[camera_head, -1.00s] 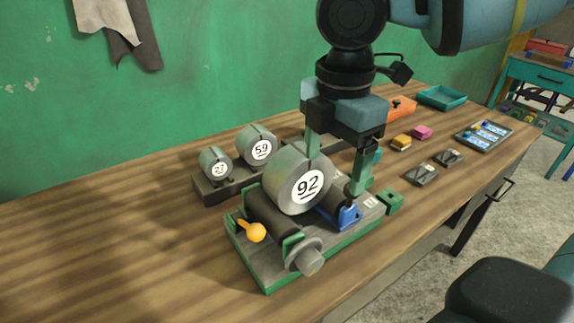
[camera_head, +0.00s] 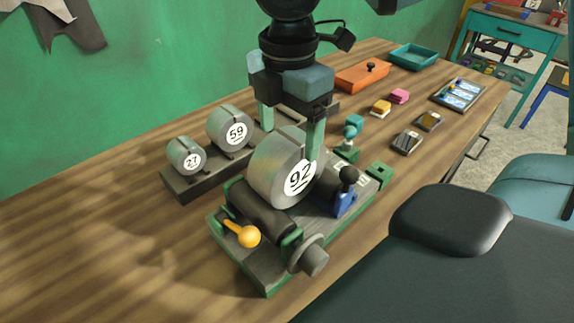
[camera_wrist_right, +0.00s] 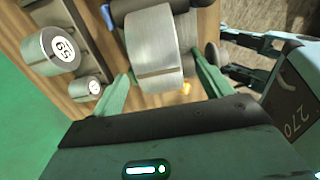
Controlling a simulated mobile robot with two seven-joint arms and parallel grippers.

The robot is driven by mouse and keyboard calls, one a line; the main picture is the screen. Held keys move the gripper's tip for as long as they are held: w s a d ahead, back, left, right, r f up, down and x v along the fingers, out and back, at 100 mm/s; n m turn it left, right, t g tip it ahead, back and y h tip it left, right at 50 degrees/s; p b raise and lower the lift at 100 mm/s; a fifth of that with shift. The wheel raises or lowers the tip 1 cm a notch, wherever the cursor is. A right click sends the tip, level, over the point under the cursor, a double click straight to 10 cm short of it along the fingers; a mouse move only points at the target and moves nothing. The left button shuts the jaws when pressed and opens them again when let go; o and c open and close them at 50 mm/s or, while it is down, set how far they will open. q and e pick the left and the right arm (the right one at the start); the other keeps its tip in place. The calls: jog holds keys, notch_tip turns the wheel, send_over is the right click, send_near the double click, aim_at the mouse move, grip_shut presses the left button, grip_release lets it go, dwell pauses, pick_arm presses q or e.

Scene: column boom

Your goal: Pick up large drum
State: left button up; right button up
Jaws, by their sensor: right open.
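The large drum, a grey metal cylinder marked 92 (camera_head: 272,165), lies on its side on the dark rollers of a green-edged stand (camera_head: 240,262). My right gripper (camera_head: 290,143) is above it, pointing down with its green fingers apart. One finger overlaps the drum's right side, and the other is behind it. In the right wrist view the drum (camera_wrist_right: 153,45) shows between the two fingers (camera_wrist_right: 163,85), with nothing gripped. Whether either finger touches the drum cannot be told. My left gripper cannot be made out.
Smaller drums marked 59 (camera_head: 230,125) and 27 (camera_head: 184,157) sit on a dark rack (camera_head: 185,189) behind. The stand has an orange-knobbed lever (camera_head: 246,236) and a blue-based black knob (camera_head: 346,190). An orange box (camera_head: 362,76) and teal tray (camera_head: 413,56) are farther back. The table's left is clear.

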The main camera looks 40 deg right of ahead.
jog(key=shift+w+d+f, duration=0.1)
jog(key=shift+f, duration=2.55)
jog(key=shift+r, duration=0.1)
jog(key=c, duration=1.4)
jog(key=shift+o, duration=0.2)
jog(key=shift+r+p, duration=0.35)
jog(key=shift+r, duration=4.65)
